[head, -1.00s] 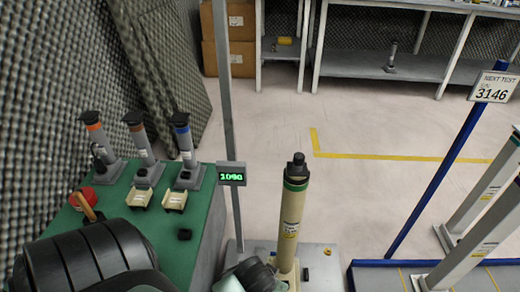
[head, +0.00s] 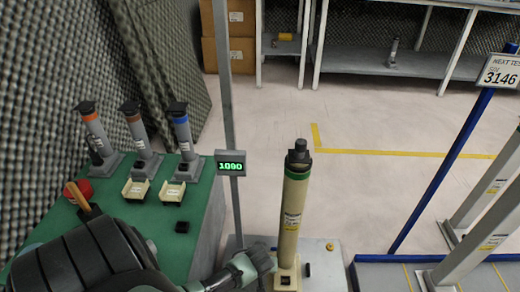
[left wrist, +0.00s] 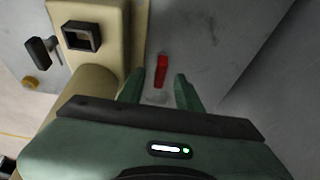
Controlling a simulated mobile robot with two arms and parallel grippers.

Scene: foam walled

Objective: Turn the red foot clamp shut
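The red foot clamp (left wrist: 161,70) is a small red lever on the grey base plate, seen in the left wrist view beside the cream foot (left wrist: 112,25) of the post. My left gripper (left wrist: 160,88) is open, one green finger on each side of the clamp's line. The clamp appears just past the fingertips, and I cannot tell whether they touch it. In the head view my left gripper (head: 262,258) is low, left of the cream post (head: 290,225), and the clamp is hidden there. The post stands upright with a green band and black top. My right gripper is not in view.
A grey pole with a display reading 1090 (head: 230,162) rises behind my left gripper. A blue-edged platform (head: 440,265) stands at right. The floor behind the post is clear.

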